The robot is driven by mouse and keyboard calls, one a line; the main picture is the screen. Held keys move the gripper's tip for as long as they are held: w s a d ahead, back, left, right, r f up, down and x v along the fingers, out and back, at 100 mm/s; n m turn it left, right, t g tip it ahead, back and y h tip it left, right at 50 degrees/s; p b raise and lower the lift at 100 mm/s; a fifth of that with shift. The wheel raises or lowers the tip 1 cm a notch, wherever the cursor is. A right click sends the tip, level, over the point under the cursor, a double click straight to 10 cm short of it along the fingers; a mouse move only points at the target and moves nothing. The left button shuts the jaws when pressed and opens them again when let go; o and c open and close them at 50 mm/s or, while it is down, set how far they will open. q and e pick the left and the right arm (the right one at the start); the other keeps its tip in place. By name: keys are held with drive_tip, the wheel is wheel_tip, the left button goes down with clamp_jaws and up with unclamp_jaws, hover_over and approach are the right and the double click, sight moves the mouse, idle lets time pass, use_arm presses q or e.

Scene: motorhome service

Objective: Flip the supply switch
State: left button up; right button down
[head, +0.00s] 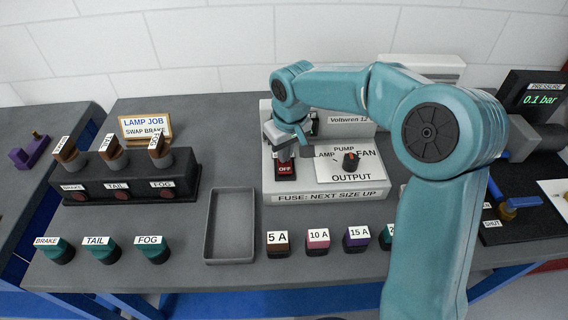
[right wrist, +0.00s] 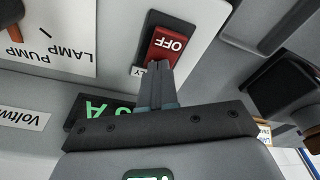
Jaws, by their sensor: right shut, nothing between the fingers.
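The supply switch (head: 285,169) is a red rocker marked OFF on the left of the white Voltwren unit (head: 330,196). In the right wrist view the red switch (right wrist: 166,48) sits in a black frame, with a label beside it partly covered. My right gripper (head: 284,152) is shut and empty, pointing down at the switch. In the right wrist view its closed fingertips (right wrist: 157,76) lie over the edge of the switch nearest the display. I cannot tell whether they touch it. My left gripper is not in view.
Labelled fuses (head: 318,241) stand in front of the unit. An empty grey tray (head: 231,228) and a black lamp block (head: 130,183) are to the left.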

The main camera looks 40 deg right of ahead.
wheel_tip(320, 180, up, 7)
drive_tip(key=p, duration=0.5)
drive_tip(key=shift+f, duration=0.1)
drive_tip(key=shift+s, duration=0.15)
idle(0.4)
